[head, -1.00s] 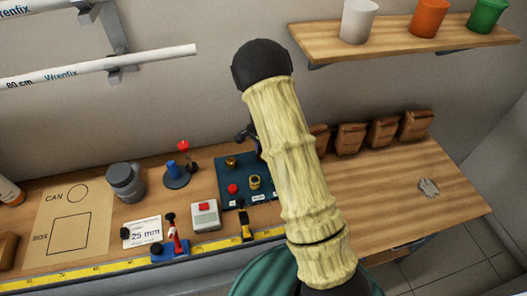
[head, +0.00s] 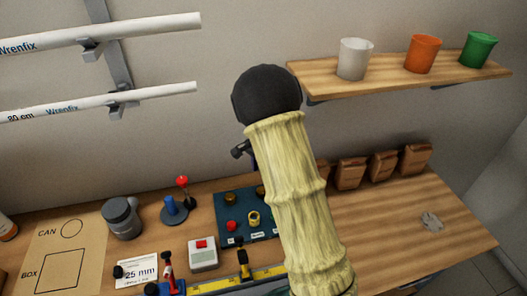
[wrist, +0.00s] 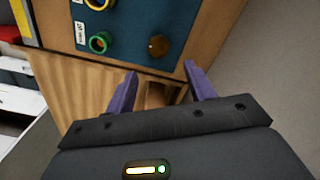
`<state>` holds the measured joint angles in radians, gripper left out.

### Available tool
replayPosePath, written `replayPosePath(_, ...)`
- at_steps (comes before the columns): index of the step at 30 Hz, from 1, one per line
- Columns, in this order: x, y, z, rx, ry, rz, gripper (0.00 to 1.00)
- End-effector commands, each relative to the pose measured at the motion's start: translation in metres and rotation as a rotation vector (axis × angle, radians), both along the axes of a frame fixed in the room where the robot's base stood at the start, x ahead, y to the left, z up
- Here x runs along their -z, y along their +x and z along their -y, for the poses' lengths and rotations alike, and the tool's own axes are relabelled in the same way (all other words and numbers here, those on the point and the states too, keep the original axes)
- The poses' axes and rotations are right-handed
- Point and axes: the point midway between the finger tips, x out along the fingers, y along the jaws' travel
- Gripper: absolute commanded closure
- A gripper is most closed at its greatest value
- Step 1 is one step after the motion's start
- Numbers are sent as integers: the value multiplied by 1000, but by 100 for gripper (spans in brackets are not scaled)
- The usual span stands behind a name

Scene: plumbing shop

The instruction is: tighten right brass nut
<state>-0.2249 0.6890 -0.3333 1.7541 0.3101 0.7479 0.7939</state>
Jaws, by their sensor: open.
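The teal board (head: 222,228) lies on the bench, partly hidden behind my arm in the head view. On it, a brass nut (head: 230,198) sits at the back left. A second brass nut (head: 261,190) shows at the arm's edge. In the wrist view a brass nut (wrist: 158,46), apparently the right one, sits near the corner of the board. My gripper (wrist: 161,70) is open and empty, its purple fingers spread just short of that nut in the picture. The height between them is unclear. In the head view the fingers are hidden.
A brass ring (head: 253,217) and a red part (head: 231,226) sit on the board, with a green ring (wrist: 100,43) close to the nut. A grey box with a red button (head: 203,255) stands left of the board. Brown bins (head: 350,173) line the back wall.

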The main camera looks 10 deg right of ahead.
Motion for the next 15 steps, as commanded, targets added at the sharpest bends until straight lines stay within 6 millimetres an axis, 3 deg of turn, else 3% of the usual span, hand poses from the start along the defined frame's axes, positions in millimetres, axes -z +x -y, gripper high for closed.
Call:
replayPosePath(9, -63, 1, 1, 1, 0, 6, 46)
replayPosePath(15, -86, 1, 0, 1, 1, 3, 46)
